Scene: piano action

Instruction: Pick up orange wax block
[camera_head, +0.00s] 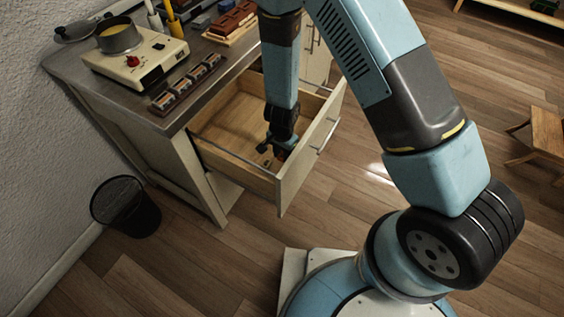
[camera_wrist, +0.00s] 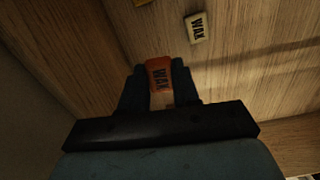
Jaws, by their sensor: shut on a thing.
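The orange wax block (camera_wrist: 159,75), marked "WAX", sits between the two fingers of my gripper (camera_wrist: 160,92) in the wrist view. My gripper is shut on it. In the head view my gripper (camera_head: 272,148) reaches down inside the open drawer (camera_head: 225,122). The block is hard to make out there, with only a small reddish patch beside the fingers. From these frames I cannot tell whether the block touches the drawer floor.
A cream wax block (camera_wrist: 197,27) lies on the drawer floor, up and right of my gripper in the wrist view. The drawer front (camera_head: 310,150) and side walls stand close around my gripper. A hot plate (camera_head: 135,62) with a pot (camera_head: 118,38) stands on the counter.

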